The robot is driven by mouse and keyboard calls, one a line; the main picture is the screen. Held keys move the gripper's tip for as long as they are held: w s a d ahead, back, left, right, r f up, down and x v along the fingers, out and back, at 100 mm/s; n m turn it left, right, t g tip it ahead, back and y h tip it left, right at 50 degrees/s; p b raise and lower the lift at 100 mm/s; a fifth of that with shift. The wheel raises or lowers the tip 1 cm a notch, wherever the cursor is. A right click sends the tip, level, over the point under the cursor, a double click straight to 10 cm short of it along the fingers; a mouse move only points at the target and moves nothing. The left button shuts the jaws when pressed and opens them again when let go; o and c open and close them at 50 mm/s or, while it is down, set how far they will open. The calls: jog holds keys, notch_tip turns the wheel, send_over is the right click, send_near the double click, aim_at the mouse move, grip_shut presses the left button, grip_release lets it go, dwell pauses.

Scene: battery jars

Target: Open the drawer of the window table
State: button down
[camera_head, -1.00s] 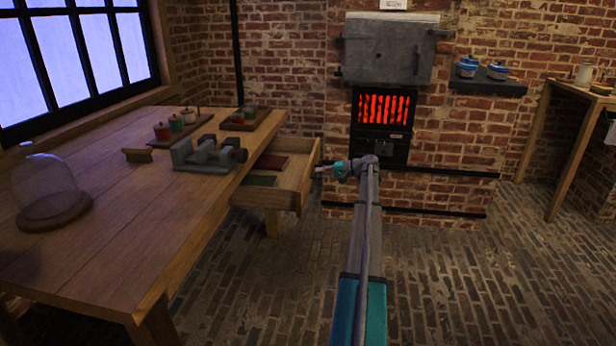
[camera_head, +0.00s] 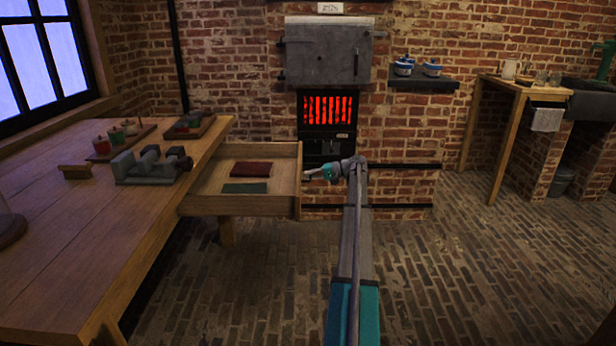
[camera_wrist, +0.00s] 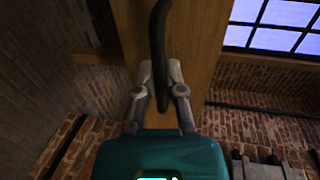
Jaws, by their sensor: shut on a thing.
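The window table (camera_head: 70,255) is a wooden table at the left in the head view. Its drawer (camera_head: 216,187) stands pulled well out to the right, and a dark red flat thing (camera_head: 251,169) and a dark green one (camera_head: 246,188) lie inside. My gripper (camera_head: 310,175) is at the drawer's front, on its outer side. In the wrist view the dark curved handle (camera_wrist: 158,40) runs down between the two fingers of my gripper (camera_wrist: 160,98), which are shut on it. The wooden drawer front (camera_wrist: 190,40) is behind the handle.
A grey vise-like tool (camera_head: 150,165) and small trays of jars (camera_head: 120,140) stand on the table. A furnace with a glowing grate (camera_head: 327,108) is behind my gripper. A shelf (camera_head: 424,84) holds blue and white pots.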

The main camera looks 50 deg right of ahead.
jog(key=shift+w+d, duration=0.15)
jog(key=shift+d, duration=0.05)
jog(key=c, duration=0.8)
grip_release()
jog(key=shift+w+a, duration=0.1)
jog(key=shift+o, duration=0.4)
jog(key=shift+a, duration=0.1)
jog(key=shift+a, duration=0.1)
